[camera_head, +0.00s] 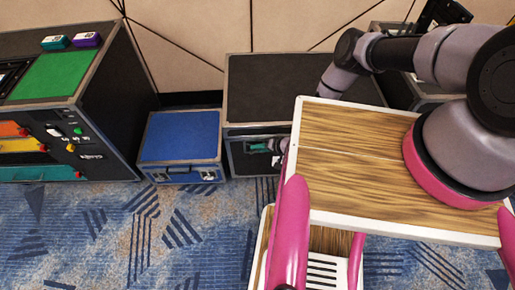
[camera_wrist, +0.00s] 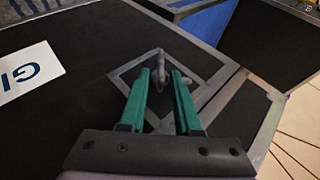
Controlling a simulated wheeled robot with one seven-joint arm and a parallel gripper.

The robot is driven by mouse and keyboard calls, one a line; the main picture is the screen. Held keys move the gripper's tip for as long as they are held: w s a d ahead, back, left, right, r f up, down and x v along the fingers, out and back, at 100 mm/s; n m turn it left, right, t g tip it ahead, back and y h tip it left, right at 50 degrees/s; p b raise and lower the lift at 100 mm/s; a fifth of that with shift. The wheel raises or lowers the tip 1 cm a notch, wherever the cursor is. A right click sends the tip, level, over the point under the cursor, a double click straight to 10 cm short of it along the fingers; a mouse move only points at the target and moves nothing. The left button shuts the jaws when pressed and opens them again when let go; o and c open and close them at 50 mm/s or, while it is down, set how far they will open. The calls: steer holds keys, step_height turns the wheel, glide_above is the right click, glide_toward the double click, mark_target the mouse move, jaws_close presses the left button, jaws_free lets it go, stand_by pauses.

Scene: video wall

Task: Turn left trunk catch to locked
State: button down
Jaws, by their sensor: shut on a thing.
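The black trunk (camera_head: 270,85) stands against the wall, with grey metal edging and a dark lid. Its front face fills much of the wrist view (camera_wrist: 70,110). The left trunk catch (camera_wrist: 158,64) is a small grey metal piece on a diamond-shaped metal plate on that face. My gripper (camera_wrist: 159,76) has two green fingers, one on each side of the catch, and is shut on it. In the head view my gripper (camera_head: 260,147) is at the left part of the trunk's front. The catch is hidden there, and its exact turn is hard to tell.
A blue case (camera_head: 181,136) stands just left of the trunk. A black console (camera_head: 80,105) with a green top panel is further left. A white label (camera_wrist: 26,73) is on the trunk's face. Patterned carpet (camera_head: 150,235) in front is clear at the left.

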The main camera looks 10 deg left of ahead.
steer(key=shift+d+f+y, duration=0.1)
steer(key=shift+y, duration=0.4)
stand_by(0.3)
steer(key=c, duration=1)
jaws_free()
steer(key=v, duration=1)
steer(key=shift+d, duration=0.4)
